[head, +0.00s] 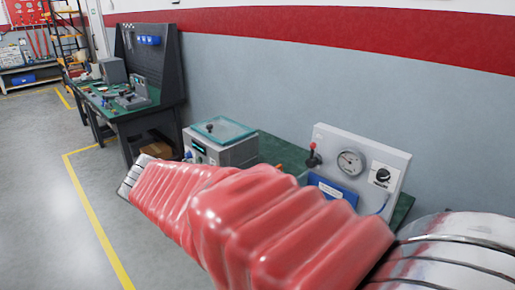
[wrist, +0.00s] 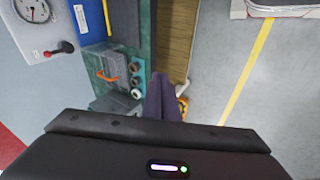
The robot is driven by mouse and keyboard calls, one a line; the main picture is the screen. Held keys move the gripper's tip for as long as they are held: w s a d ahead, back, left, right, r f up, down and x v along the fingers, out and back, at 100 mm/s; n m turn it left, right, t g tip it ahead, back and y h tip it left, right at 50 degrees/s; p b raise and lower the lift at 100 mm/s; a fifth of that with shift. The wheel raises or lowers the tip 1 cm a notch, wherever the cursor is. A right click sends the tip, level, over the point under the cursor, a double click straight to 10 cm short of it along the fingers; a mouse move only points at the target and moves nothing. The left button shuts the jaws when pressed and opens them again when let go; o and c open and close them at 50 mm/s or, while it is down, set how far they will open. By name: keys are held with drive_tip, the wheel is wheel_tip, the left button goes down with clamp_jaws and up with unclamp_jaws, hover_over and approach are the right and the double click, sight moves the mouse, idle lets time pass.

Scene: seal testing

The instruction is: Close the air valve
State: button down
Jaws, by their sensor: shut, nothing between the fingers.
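The white panel (head: 330,140) stands upright at the back of the bench in the head view. A small lever valve with a red knob (head: 313,158) sits at its left, beside the round gauge (head: 350,161). In the wrist view the red-and-black lever (wrist: 64,47) is at the upper left, below the gauge (wrist: 33,9). My gripper (wrist: 163,77) shows in the wrist view as dark fingers, shut and empty, to the right of the lever and apart from it. In the head view my red-sleeved arm hides the gripper and part of the bench.
A black knob (head: 382,176) is right of the gauge. A box with a teal lid (head: 223,130) stands left of the panel. In the wrist view a clear container with an orange handle (wrist: 105,77) and several round parts (wrist: 137,73) lie near the fingers. Open floor (head: 40,200) is at left.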

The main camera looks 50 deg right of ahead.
drive_tip(key=w+d+g+h, duration=0.1)
drive_tip(key=w+d+h, duration=0.1)
drive_tip(key=d, duration=1)
drive_tip(key=w+d+f+g+h, duration=0.1)
drive_tip(key=d+h, duration=0.4)
drive_tip(key=d, duration=0.7)
drive_tip(key=w+d+f+g+h, duration=0.1)
drive_tip(key=w+d+g+h, duration=0.1)
drive_tip(key=d, duration=1)
drive_tip(key=shift+w+d+f+g+h, duration=0.15)
drive_tip(key=shift+w+f+g+h, duration=0.15)
drive_tip(key=shift+w+h, duration=0.6)
drive_tip(key=s+d, duration=0.6)
drive_tip(key=d, duration=0.3)
drive_tip(key=shift+d, duration=0.4)
